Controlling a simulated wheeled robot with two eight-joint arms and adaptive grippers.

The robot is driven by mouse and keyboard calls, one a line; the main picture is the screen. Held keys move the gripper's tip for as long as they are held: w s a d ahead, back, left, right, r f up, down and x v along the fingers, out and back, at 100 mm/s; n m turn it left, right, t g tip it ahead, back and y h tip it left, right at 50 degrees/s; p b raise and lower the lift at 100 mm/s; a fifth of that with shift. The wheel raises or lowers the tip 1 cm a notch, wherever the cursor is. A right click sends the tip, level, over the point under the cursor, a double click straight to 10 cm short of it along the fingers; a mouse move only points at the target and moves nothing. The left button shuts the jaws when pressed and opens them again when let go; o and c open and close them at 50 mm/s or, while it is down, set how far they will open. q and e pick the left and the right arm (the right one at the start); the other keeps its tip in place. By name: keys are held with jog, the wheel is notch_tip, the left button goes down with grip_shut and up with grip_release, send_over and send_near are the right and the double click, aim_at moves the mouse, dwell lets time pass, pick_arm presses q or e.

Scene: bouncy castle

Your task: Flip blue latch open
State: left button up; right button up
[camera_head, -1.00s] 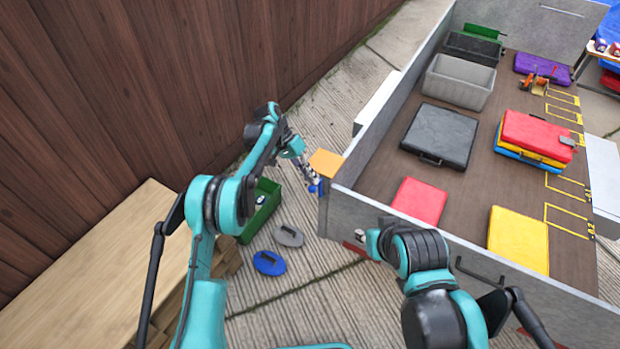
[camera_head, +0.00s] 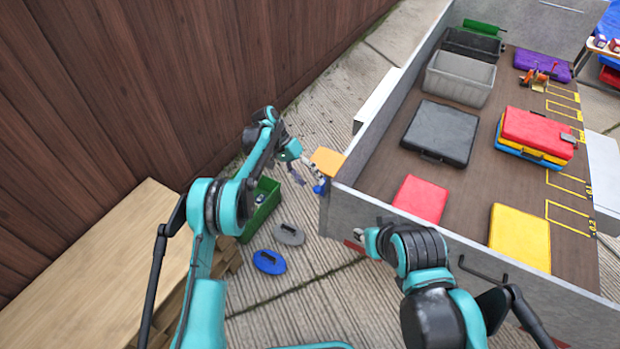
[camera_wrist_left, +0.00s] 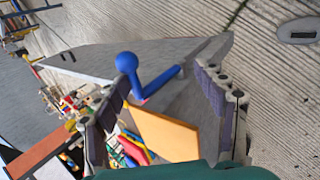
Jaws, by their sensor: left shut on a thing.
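The blue latch (camera_head: 319,189), a lever with a round knob, is at the trailer's near left corner, below an orange plate (camera_head: 328,161). In the left wrist view the latch (camera_wrist_left: 147,86) stands out from the grey trailer wall, its knob toward the left. My left gripper (camera_head: 307,172) is at the latch. In the left wrist view its purple-padded fingers (camera_wrist_left: 163,108) stand on either side of the lever and orange plate (camera_wrist_left: 166,134); the exact contact is hard to see. My right gripper (camera_head: 361,235) is by the trailer's front wall, mostly hidden by its own arm.
The grey trailer (camera_head: 350,192) carries several coloured cases and a grey crate (camera_head: 459,79). A green box (camera_head: 260,212), a grey disc (camera_head: 290,234) and a blue disc (camera_head: 269,262) lie on the ground. A wooden fence (camera_head: 130,90) closes off the left.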

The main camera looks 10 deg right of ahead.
pick_arm(q)
jog(key=shift+s+a+f, duration=0.1)
jog(key=shift+a, duration=0.1)
jog(key=shift+c, duration=0.6)
jog(key=shift+c, duration=0.3)
jog(key=v, duration=1.1)
jog(key=shift+d+r, duration=0.1)
jog(key=shift+r, duration=0.25)
jog(key=shift+c, duration=0.9)
jog(key=shift+r, duration=0.25)
